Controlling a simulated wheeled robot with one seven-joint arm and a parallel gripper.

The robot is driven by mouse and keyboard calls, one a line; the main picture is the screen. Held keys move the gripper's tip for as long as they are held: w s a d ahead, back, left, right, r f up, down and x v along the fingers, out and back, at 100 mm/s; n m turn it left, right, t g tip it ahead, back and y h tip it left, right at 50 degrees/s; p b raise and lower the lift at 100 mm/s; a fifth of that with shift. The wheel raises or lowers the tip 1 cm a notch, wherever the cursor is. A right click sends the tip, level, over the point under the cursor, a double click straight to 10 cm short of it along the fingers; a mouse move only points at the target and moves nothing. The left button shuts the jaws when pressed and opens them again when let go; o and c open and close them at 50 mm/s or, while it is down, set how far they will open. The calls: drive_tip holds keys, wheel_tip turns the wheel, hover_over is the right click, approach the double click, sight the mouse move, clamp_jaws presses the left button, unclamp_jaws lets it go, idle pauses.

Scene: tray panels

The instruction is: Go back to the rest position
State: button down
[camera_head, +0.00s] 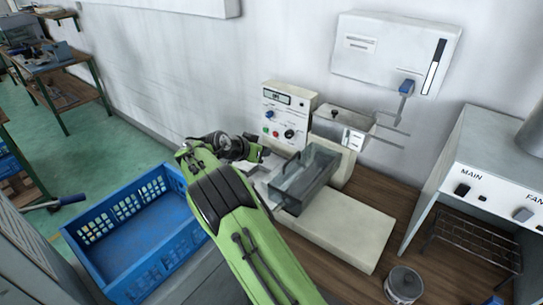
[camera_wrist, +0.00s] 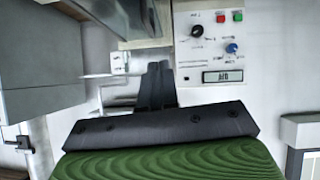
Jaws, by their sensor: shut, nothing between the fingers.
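My gripper (camera_wrist: 157,88) shows in the wrist view as dark fingers held together, with nothing between them. In the head view my green arm reaches up from the bottom, and the arm's end is beside the control box and the clear-walled tray; the fingertips are hard to make out there. The control box (camera_head: 287,112) has a small display, buttons and knobs, and it also shows in the wrist view (camera_wrist: 208,50). The grey clear-walled tray (camera_head: 304,180) sits on a pale machine base (camera_head: 345,232), right of my arm.
A blue crate (camera_head: 130,222) stands left of my arm. A wall panel (camera_head: 395,52) with a blue-handled lever (camera_head: 406,88) hangs above the bench. A grey hood unit (camera_head: 490,150) with switches stands at the right. A small metal pot (camera_head: 403,285) is at the front right.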

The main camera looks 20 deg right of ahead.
drive_tip(key=s+a+r+n+y, duration=0.1)
drive_tip(key=s+r+n+y, duration=0.15)
drive_tip(key=s+r, duration=0.5)
drive_tip(key=s+r+n+y, duration=0.2)
drive_tip(key=s+r+y, duration=0.2)
drive_tip(key=s, duration=0.7)
drive_tip(key=s+a+f+n+y, duration=0.1)
drive_tip(key=s+a+n, duration=0.2)
drive_tip(key=s, duration=0.8)
drive_tip(key=s+a+f+n+y, duration=0.2)
drive_tip(key=s+a+n, duration=0.2)
drive_tip(key=s, duration=0.7)
drive_tip(key=shift+s+a+t, duration=0.15)
drive_tip(key=shift+a+t, duration=0.15)
drive_tip(key=shift+a, duration=0.15)
drive_tip(key=shift+f+y, duration=0.1)
drive_tip(key=shift+y, duration=0.15)
